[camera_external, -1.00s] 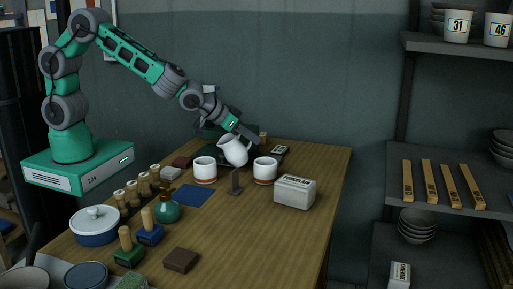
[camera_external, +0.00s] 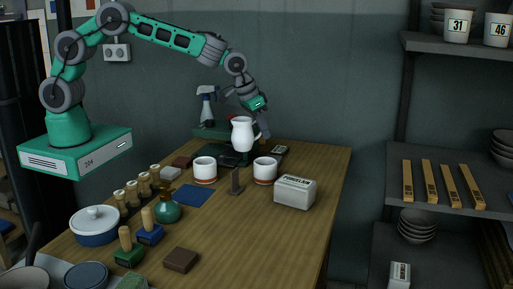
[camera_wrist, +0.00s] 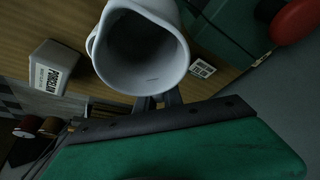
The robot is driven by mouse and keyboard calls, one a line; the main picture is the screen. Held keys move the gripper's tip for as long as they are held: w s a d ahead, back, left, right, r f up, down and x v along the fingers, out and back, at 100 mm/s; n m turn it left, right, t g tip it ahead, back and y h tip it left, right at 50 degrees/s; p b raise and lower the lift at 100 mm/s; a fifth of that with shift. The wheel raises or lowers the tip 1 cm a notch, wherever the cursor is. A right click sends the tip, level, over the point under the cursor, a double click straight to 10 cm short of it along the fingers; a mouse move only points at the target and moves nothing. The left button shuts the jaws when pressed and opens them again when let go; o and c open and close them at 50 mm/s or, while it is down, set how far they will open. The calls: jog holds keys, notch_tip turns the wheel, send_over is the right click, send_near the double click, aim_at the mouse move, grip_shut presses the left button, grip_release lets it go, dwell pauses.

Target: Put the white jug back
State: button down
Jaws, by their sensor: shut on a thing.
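The white jug (camera_external: 242,134) is held upright by my gripper (camera_external: 261,124) above the far part of the wooden table, just behind two white cups. The gripper reaches down from above and is shut on the jug's right side. In the wrist view the jug (camera_wrist: 140,50) shows its open mouth, and the inside looks empty. The fingers (camera_wrist: 160,102) are mostly hidden behind the jug's rim there.
A porcelain box (camera_external: 295,191) is at right. A blue mat (camera_external: 192,195) lies bare. Behind stand a green machine (camera_external: 212,131) and spray bottle (camera_external: 207,105).

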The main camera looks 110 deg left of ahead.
notch_tip(320, 180, up, 10)
jog(key=shift+f, duration=0.15)
jog(key=shift+d, duration=0.25)
jog(key=s+d+m+t+h+b, duration=0.1)
jog(key=s+d+m+h+b, duration=0.2)
jog(key=d, duration=1.2)
jog(key=s+d+m+b, duration=0.1)
jog(key=s+d+m, duration=0.3)
jog(key=d, duration=1.1)
jog(key=shift+m, duration=0.7)
jog(key=w+f, duration=0.4)
jog(key=w, duration=0.1)
jog(key=w+f+p, duration=0.1)
jog(key=w+f, duration=0.4)
jog(key=w+f+p, duration=0.1)
jog(key=w+f, duration=0.4)
jog(key=shift+d+f, duration=0.15)
jog(key=shift+d, duration=0.2)
jog(key=shift+s+x, duration=0.25)
jog(key=shift+x, duration=0.75)
jog(key=shift+s+x, duration=0.2)
jog(key=shift+x, duration=0.75)
jog(key=c, duration=1.5)
grip_release()
jog(key=shift+f, duration=0.2)
